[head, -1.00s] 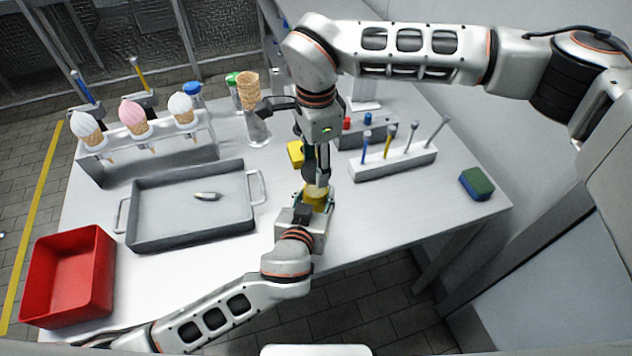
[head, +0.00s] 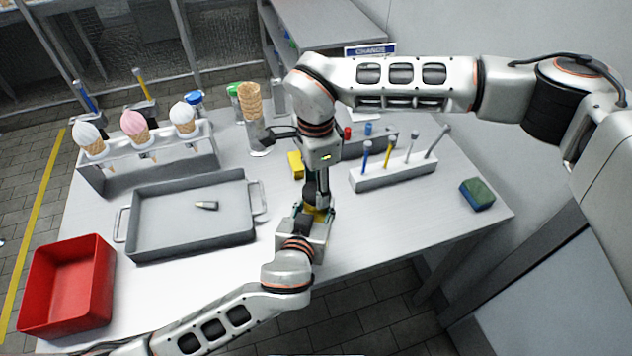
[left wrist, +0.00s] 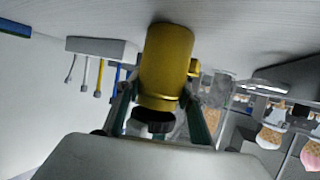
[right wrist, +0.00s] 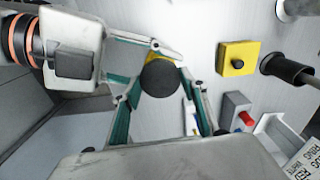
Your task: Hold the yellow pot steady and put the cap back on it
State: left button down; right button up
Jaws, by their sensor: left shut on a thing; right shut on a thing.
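The yellow pot (left wrist: 168,65) stands on the table in the left wrist view, and only a small patch shows in the head view. My left gripper (head: 313,213) is shut on the pot from the near side. My right gripper (head: 319,194) points down from above and is shut on the black round cap (right wrist: 160,78). In the right wrist view the cap lies over the pot and covers most of it, with a yellow edge showing behind. I cannot tell whether the cap is seated on the rim. The fingers of both grippers are close together.
A yellow box with a black button (right wrist: 238,56) stands just behind the pot. A grey tray (head: 150,243) and a red bin (head: 38,310) are at left. A cone rack (head: 105,180), a tool rack (head: 410,176) and a sponge (head: 477,193) surround the work area.

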aim_at(316, 210)
jog(key=shift+f, duration=0.55)
jog(key=shift+f, duration=0.5)
jog(key=shift+s+f, duration=0.1)
jog(key=shift+f, duration=0.25)
jog(key=shift+c, duration=0.7)
jog(key=shift+r, duration=0.55)
jog(key=shift+f, duration=0.85)
dwell(1.4)
